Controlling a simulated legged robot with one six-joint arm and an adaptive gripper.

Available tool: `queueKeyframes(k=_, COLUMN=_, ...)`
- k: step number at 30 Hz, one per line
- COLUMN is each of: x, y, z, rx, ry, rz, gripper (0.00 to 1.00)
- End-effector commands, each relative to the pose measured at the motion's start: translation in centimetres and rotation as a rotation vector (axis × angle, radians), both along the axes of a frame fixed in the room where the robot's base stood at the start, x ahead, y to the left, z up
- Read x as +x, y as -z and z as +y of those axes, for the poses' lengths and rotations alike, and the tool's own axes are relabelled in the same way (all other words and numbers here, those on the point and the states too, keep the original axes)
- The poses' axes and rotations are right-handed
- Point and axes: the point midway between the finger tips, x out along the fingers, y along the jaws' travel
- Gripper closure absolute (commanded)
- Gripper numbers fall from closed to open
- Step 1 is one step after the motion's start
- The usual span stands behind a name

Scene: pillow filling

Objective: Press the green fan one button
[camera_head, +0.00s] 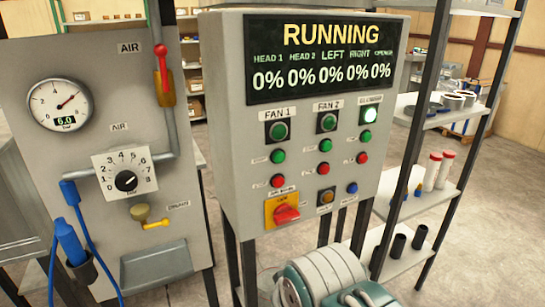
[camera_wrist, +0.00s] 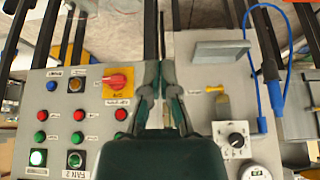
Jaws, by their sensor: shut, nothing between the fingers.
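The control panel (camera_head: 222,120) stands upright at the centre of the head view. Its FAN 1 column has a black-framed green button (camera_head: 278,131), a plain green button (camera_head: 277,156) below it and a red button (camera_head: 277,180) lower down. The plain green button also shows in the upside-down wrist view (camera_wrist: 119,136), just left of my gripper. The black-framed one is hidden there behind the gripper body. My gripper (camera_wrist: 159,75) is shut and empty in the wrist view, in front of the gap between the two panels. The head view does not show its fingers.
The FAN 2 column has a framed green button (camera_head: 327,122); a lit button (camera_head: 370,115) is further right. A yellow-backed red switch (camera_head: 286,213) sits below FAN 1. The air panel (camera_head: 110,85) stands left with blue hoses. A shelf rack (camera_head: 445,118) stands right.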

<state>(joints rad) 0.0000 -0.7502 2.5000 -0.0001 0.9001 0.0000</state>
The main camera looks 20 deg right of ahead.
Motion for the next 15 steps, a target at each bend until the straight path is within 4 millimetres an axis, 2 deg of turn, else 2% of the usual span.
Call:
queueKeyframes(k=5, x=0.2, y=-0.1, z=0.0, rx=0.003, ry=0.004, rz=-0.001, gripper=1.00)
queueKeyframes(k=8, x=1.5, y=-0.9, z=-0.4, rx=0.032, ry=0.042, rz=-0.012, gripper=1.00)
queueKeyframes(k=11, x=4.6, y=-2.5, z=-1.5, rx=0.094, ry=0.127, rz=-0.044, gripper=1.00)
queueKeyframes(k=15, x=10.6, y=-5.2, z=-5.0, rx=0.206, ry=0.293, rz=-0.120, gripper=1.00)
